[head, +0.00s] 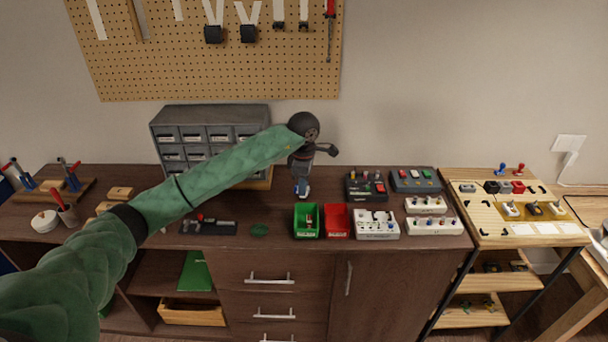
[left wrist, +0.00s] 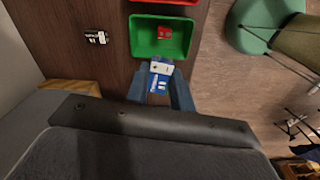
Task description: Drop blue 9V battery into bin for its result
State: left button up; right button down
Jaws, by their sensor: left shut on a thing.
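My left gripper (head: 302,189) hangs over the dark counter just behind the green bin (head: 306,235). In the left wrist view the left gripper (left wrist: 160,88) is shut on the blue 9V battery (left wrist: 158,83), a blue block with white markings and a pale end. The battery sits between the two fingers, with its pale end close to the near edge of the green bin (left wrist: 142,44). A small red item (left wrist: 165,32) lies inside the green bin. The red bin (head: 337,232) stands right beside the green one. My right gripper is out of view.
A grey drawer cabinet (head: 212,113) stands behind my left arm. White pedals (head: 376,229) and dark pedals (head: 365,186) are right of the bins.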

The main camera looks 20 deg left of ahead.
pick_arm(q)
jog(key=shift+w+r+n, duration=0.5)
jog(key=shift+w+n, duration=0.15)
jog(key=shift+n, duration=0.15)
jog(key=shift+w+f, duration=0.15)
jog(key=shift+f, duration=2.8)
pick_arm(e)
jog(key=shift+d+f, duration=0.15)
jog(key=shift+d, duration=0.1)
pick_arm(q)
jog(key=o, duration=0.9)
jog(key=shift+o, duration=0.3)
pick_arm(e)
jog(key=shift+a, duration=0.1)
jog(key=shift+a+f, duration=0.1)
